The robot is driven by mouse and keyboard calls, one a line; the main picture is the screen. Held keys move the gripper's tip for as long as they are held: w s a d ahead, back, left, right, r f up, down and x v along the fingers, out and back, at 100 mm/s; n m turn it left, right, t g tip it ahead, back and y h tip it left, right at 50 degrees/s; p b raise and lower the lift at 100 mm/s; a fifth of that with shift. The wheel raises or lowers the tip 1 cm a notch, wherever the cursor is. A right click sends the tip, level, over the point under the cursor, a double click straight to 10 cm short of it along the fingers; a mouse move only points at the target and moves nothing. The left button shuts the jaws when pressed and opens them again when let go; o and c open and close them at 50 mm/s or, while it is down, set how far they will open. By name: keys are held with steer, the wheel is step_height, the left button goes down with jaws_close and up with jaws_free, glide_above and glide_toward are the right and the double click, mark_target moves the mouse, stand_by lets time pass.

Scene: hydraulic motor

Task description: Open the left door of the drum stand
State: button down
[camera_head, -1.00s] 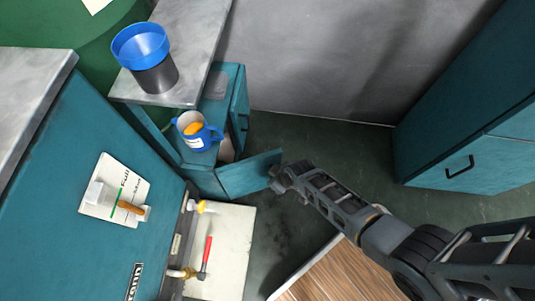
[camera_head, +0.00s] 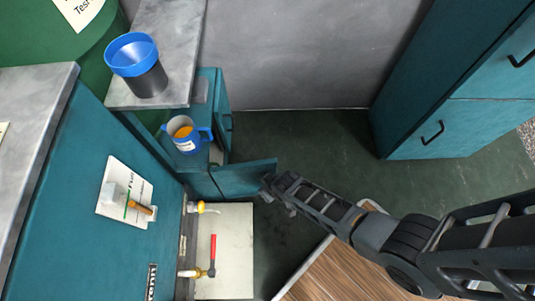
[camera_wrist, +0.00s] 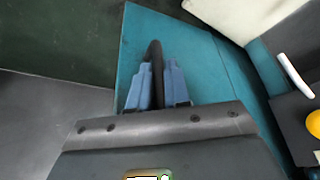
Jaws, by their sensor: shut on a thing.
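The teal drum stand (camera_head: 205,110) stands at the left centre in the head view, under a grey top. Its near door (camera_head: 243,178) stands swung out from the cabinet, pointing right. My gripper (camera_head: 268,184) is at that door's outer end. In the wrist view the teal door panel (camera_wrist: 200,45) fills the middle, and my blue fingers (camera_wrist: 158,85) are shut on its black handle (camera_wrist: 154,55). The stand's other door (camera_head: 224,115), farther back, also stands out from the cabinet. The inside of the stand is mostly hidden.
A blue mug (camera_head: 183,133) and a blue-rimmed dark container (camera_head: 140,65) stand on the left. A pale tray (camera_head: 228,245) with a red-handled valve lies below the door. A teal cabinet (camera_head: 440,100) stands at right. Dark floor (camera_head: 310,140) between is clear.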

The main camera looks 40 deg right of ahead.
steer(key=c, duration=1.4)
jaws_free()
steer(key=shift+f, duration=0.1)
steer(key=shift+c, duration=0.2)
steer(key=p+v, duration=0.3)
steer(key=v, duration=0.5)
steer(key=shift+p, duration=0.3)
